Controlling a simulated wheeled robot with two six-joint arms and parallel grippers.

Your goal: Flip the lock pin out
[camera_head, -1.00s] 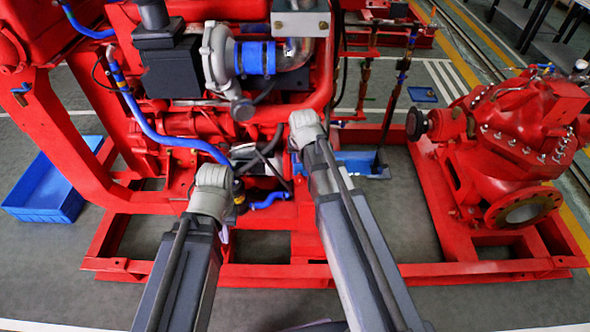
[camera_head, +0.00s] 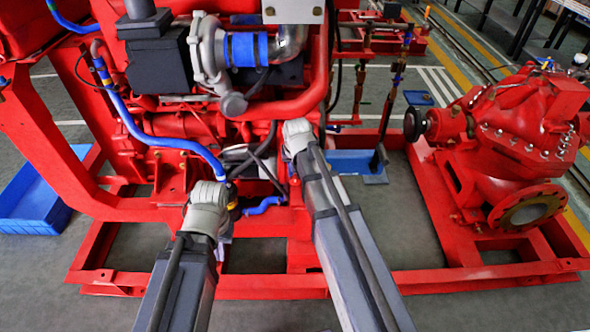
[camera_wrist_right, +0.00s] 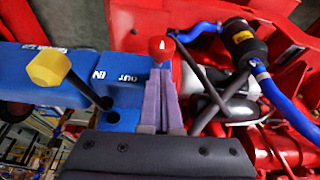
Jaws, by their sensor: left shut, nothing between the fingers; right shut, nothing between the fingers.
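A yellow knob (camera_wrist_right: 50,68) on a dark rod leans over the block near "IN". A red knob (camera_wrist_right: 161,48) stands just beyond my right gripper's fingertips. My right gripper (camera_wrist_right: 161,78) is shut and empty; I cannot tell whether it touches the red knob. Which part is the lock pin is not clear. In the head view my right gripper (camera_head: 297,135) is beside the blue base part (camera_head: 352,163). My left gripper (camera_head: 208,205) is shut in front of the engine, its fingertips mostly hidden.
The red engine frame (camera_head: 107,285) and blue hoses (camera_head: 165,142) crowd around both arms. A black cylinder (camera_wrist_right: 243,42) with blue hoses is right of the red knob. The red pump (camera_head: 515,130) stands at the right. A blue bin (camera_head: 40,200) is on the floor at left.

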